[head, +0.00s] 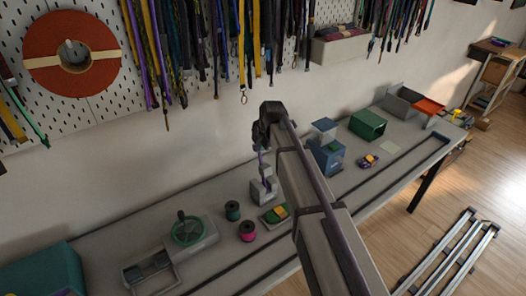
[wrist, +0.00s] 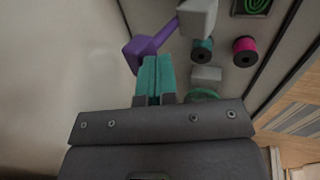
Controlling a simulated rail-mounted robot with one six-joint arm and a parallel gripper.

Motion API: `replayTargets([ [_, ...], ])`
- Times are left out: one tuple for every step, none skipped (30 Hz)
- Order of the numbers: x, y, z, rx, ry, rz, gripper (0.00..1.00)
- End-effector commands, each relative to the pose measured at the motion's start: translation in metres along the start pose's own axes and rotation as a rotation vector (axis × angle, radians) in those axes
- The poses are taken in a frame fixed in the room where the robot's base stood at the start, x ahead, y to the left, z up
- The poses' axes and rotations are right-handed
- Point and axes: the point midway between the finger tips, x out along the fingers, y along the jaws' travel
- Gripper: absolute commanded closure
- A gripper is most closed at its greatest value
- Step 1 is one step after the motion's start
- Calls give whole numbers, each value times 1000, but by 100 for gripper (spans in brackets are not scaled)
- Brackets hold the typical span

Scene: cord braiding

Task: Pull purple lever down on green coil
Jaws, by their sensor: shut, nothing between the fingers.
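The purple lever (wrist: 150,45) runs from a grey block (wrist: 198,17) down-left to a wide purple end in the wrist view. My gripper (wrist: 155,62) has teal fingers that are shut with nothing between them. Its fingertips appear just beside and below the lever's wide end; I cannot tell whether they touch. In the head view the grey block (head: 263,191) stands on the bench with a little purple above it, and my wrist partly hides that area. A green coil (wrist: 254,4) lies in a dark tray at the top edge of the wrist view.
A teal spool (head: 232,211) and a pink spool (head: 247,231) stand near the block. A device with a green wheel (head: 187,230) is to their left. Blue and green boxes (head: 368,125) stand farther right. Cords hang on the pegboard behind.

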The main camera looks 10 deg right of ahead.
Motion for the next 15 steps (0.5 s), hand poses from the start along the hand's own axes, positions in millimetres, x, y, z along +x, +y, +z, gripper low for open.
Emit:
replayTargets([
  [0,0,0,0,0,0,100],
  [0,0,0,0,0,0,100],
  [0,0,0,0,0,0,100],
  [0,0,0,0,0,0,100],
  [0,0,0,0,0,1,100],
  [0,0,0,0,0,1,100],
  [0,0,-1,0,0,1,100],
  [0,-1,-1,0,0,1,100],
  [-1,-1,-1,0,0,1,100],
  [-1,-2,-1,0,0,1,100],
  [-2,-3,-1,0,0,1,100],
  [-5,-6,-1,0,0,1,100],
  [-7,-9,-2,0,0,1,100],
  [-10,-13,-2,-1,0,1,100],
  [-14,-18,-3,-1,1,1,100],
])
